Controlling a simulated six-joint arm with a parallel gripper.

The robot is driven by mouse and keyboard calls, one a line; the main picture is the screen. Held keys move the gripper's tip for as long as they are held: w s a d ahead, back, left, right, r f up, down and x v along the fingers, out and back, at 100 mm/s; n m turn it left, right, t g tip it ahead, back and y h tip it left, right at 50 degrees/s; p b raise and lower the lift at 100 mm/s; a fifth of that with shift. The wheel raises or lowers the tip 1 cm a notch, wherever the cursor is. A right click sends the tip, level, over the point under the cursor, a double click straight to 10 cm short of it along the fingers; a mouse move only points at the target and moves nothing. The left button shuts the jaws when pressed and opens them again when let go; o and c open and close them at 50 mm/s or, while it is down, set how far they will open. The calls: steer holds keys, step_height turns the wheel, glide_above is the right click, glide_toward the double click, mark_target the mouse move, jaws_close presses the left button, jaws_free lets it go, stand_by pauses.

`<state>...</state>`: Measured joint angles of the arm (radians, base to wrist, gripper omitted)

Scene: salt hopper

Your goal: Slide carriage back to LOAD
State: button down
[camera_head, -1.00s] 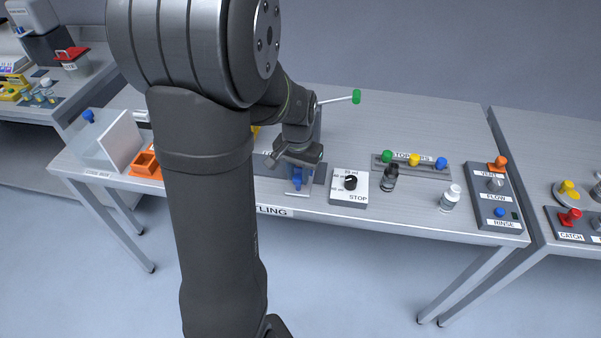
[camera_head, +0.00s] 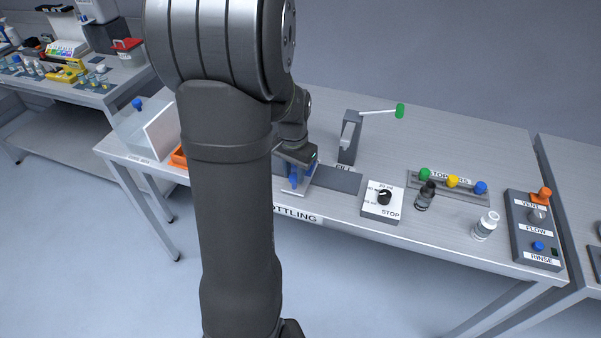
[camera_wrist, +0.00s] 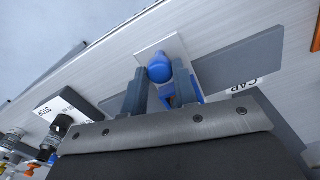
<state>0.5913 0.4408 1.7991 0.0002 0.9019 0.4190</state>
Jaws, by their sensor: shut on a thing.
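The carriage is a small pale plate with blue parts (camera_wrist: 178,47) and a round blue knob (camera_wrist: 159,69). It sits on a dark grey track (camera_wrist: 240,63). My gripper (camera_wrist: 160,80) is shut on the blue knob, with one finger on each side. In the head view, my gripper (camera_head: 296,160) is over the blue carriage (camera_head: 293,181), left of the FILL post (camera_head: 350,138). Bare track (camera_head: 338,180) shows to the carriage's right. My arm hides the track's left part in the head view, and I see no LOAD label.
A lever with a green knob (camera_head: 400,110) reaches right from the FILL post. A dial box (camera_head: 383,201), a dark bottle (camera_head: 425,197), a white bottle (camera_head: 486,227) and a stopper rack (camera_head: 447,187) stand right. An orange tray (camera_head: 178,157) is left, partly behind my arm.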

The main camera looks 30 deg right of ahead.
steer(key=c, duration=1.1)
jaws_free()
steer(key=shift+c, duration=0.2)
step_height(320, 180, up, 18)
steer(key=shift+f, duration=0.25)
steer(key=shift+f, duration=0.15)
step_height(320, 180, down, 17)
steer(key=shift+f, duration=0.1)
